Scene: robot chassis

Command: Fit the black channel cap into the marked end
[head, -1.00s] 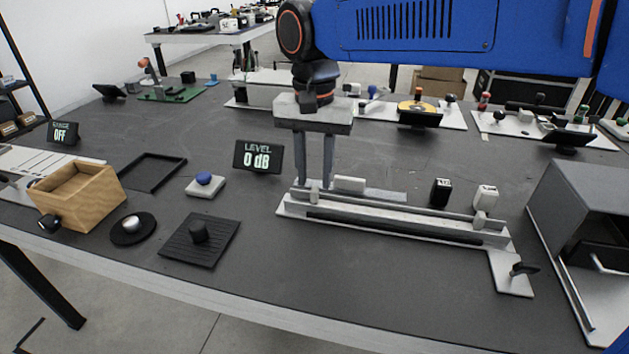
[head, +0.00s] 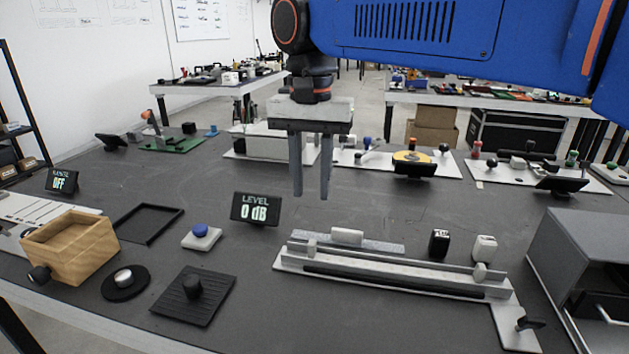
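The black channel cap (head: 439,242) is a small upright block with pale marking on top. It stands on the table behind the right part of the long pale channel fixture (head: 390,283), next to a similar white cap (head: 485,249). The fixture has a dark slot along its length. Which end is marked I cannot tell. My gripper (head: 311,196) hangs above the left end, pointing down. Its two fingers are apart with nothing between them.
A flat grey strip with a white block (head: 347,236) lies behind the fixture. A LEVEL display (head: 255,208) reading 0 dB stands to the left. A grey housing (head: 588,255) borders the right. A wooden box (head: 70,248) and knobs are at left.

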